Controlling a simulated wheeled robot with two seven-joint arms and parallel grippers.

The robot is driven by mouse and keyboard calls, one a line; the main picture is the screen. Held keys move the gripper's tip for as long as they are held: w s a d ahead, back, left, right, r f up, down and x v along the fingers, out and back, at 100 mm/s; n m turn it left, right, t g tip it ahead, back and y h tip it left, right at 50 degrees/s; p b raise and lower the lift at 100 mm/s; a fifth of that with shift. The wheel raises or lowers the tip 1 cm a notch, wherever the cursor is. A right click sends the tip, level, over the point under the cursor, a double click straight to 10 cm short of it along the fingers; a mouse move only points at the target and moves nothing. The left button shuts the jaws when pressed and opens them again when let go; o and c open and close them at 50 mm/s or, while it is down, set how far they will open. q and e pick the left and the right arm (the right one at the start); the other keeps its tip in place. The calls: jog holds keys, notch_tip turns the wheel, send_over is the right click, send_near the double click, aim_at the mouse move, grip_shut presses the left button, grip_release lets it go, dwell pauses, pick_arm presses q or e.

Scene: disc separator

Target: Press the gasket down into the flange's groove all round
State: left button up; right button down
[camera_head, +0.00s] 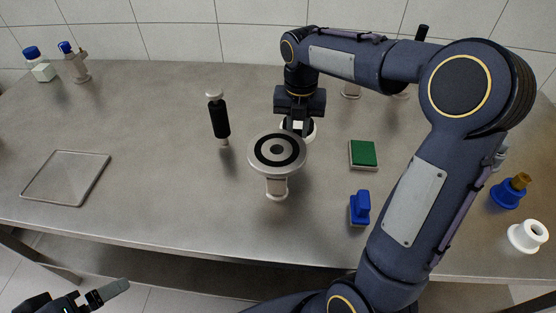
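The flange (258,158) is a round light grey disc on a short metal stand (277,188) near the middle of the table. A black ring, apparently the gasket (262,150), lies on its top face around a grey centre with a dark hole. Whether the ring sits in or above the groove is too small to tell. My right gripper (298,124) points down just behind the flange, at a pale round object (311,130); its fingertips are partly hidden, so its grip is unclear. My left gripper (108,291) is low at the front left, off the table, apparently empty.
A black-handled tool (220,120) stands left of the flange. A green-topped pad (363,154) and blue block (360,207) lie to its right. A flat tray (66,177) is at left, bottles (36,63) behind it. Blue (506,194) and white (528,236) flanged pieces are far right.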

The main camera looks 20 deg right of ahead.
jog(key=shift+r+p, duration=2.5)
jog(key=shift+f, duration=0.1)
